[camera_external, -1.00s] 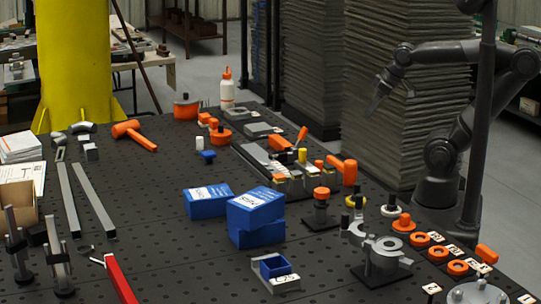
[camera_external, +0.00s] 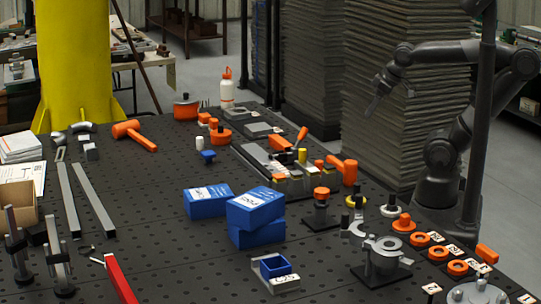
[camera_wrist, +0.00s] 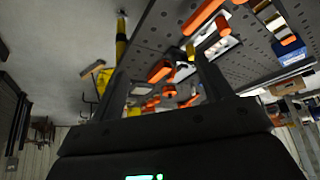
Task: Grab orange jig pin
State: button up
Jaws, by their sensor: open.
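Several orange parts are on the dark perforated table, and I cannot tell for sure which is the jig pin. An orange knobbed peg (camera_external: 404,223) stands near the right edge, beside a grey round fixture (camera_external: 386,246). An orange block (camera_external: 487,253) lies farther right. Orange parts also show in the wrist view, one elongated piece (camera_wrist: 160,71) between my fingers in the picture, but at a distance. My gripper (camera_external: 373,107) is open and empty, raised in the air beyond the table's right side. Its two dark fingers (camera_wrist: 160,75) are spread in the wrist view.
Blue boxes (camera_external: 255,208) are stacked mid-table. An orange hammer (camera_external: 135,134) and metal bars (camera_external: 92,198) lie at left. Orange rings (camera_external: 438,253) and white labels line the right edge. A dark post (camera_external: 480,130) and grey stacked sheets (camera_external: 400,130) stand beyond.

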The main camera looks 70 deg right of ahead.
dwell(0.4)
jog(key=c, duration=0.5)
jog(key=g, duration=0.6)
send_over(319, 163)
jog(key=w+d, duration=0.1)
jog(key=d, duration=0.1)
jog(key=f, duration=1)
jog(key=shift+a+f, duration=0.2)
jog(key=shift+f, duration=0.1)
jog(key=shift+s+a+f, duration=0.15)
jog(key=shift+s+f, duration=0.05)
jog(key=shift+f, duration=1.2)
jog(key=shift+s+a+f, duration=0.1)
jog(key=shift+s+f, duration=0.05)
jog(key=shift+f, duration=1.2)
